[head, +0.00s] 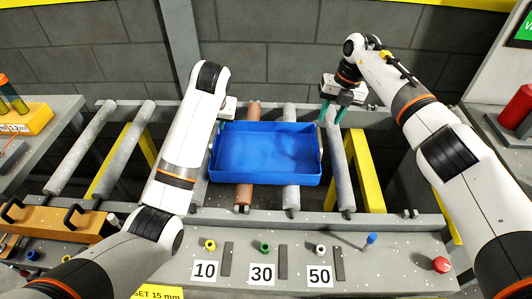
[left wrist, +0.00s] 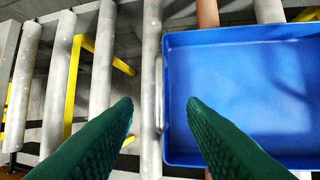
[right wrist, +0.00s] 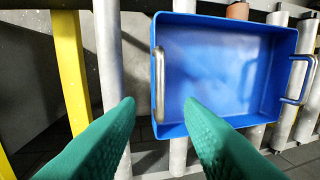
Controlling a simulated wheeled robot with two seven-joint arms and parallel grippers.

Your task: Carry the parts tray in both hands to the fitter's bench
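The parts tray (head: 265,150) is blue, shallow and empty, and it lies on the conveyor rollers. It has a metal handle on each short side. My left gripper (left wrist: 158,107) is open, one green finger to each side of the tray's left-side handle (left wrist: 160,94) in the left wrist view. My right gripper (head: 335,111) is open at the tray's other end. In the right wrist view its fingers (right wrist: 159,106) point toward the near handle (right wrist: 159,84) from either side. Neither gripper visibly closes on a handle. My left forearm hides most of the left gripper in the head view.
A grey panel in front bears labels 10, 30 and 50 (head: 319,275) with coloured knobs and a red button (head: 441,264). An orange fixture with black handles (head: 50,225) stands at left. A red cylinder (head: 517,108) stands at right. Bare rollers (head: 125,145) lie left of the tray.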

